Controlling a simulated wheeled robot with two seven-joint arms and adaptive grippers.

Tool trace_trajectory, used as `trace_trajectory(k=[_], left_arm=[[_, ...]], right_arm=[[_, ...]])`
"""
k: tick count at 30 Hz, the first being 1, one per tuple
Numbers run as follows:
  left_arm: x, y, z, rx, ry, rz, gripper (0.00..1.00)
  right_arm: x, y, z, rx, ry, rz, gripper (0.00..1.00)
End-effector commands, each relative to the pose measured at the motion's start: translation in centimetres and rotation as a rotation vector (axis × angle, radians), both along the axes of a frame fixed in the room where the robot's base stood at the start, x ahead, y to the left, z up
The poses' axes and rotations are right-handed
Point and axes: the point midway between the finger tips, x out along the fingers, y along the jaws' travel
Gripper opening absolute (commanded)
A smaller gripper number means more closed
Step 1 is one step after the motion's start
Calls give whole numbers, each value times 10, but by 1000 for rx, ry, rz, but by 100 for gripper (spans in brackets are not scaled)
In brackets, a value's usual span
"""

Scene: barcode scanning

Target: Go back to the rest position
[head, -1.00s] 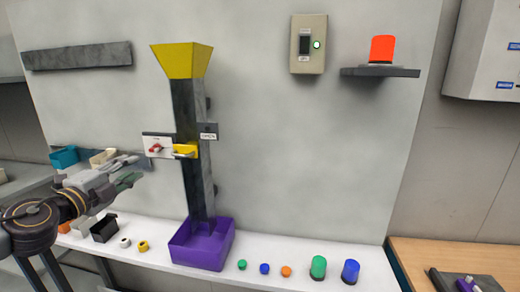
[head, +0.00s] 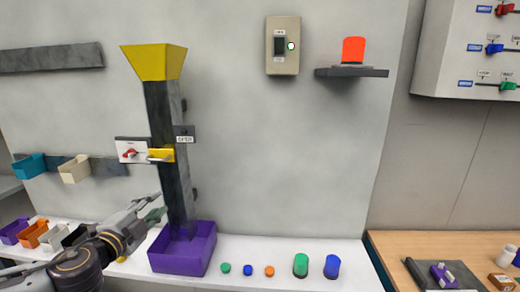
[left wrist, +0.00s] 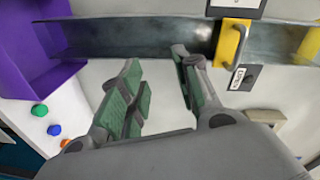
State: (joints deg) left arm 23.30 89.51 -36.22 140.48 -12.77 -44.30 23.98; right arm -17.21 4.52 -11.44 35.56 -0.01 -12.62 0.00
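My left gripper (head: 150,213) is in front of the lower chute, just left of the purple bin. In the left wrist view its green-padded fingers (left wrist: 158,95) are spread apart with nothing between them. The dark chute (head: 166,150) with a yellow funnel (head: 153,62) on top stands against the wall. Its yellow gate handle (head: 161,155) is apart from my gripper; it also shows in the left wrist view (left wrist: 231,45). My right gripper is not in view.
A purple bin (head: 182,269) stands under the chute on the white table. Small green, blue and orange pieces and two larger cylinders (head: 301,265) stand to its right. A red lamp (head: 353,50) sits on a wall shelf. A wooden table (head: 440,246) is at right.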

Motion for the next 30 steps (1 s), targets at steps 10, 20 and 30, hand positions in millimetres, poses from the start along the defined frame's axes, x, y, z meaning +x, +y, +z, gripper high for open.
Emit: trace_trajectory(k=[10,20,30], left_arm=[[-4,-27,-40,-134,75,38,32],[-14,-44,-77,-256,164,101,32],[-29,-54,-118,-376,274,186,32]], right_arm=[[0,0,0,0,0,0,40],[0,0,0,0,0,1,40],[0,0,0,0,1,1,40]])
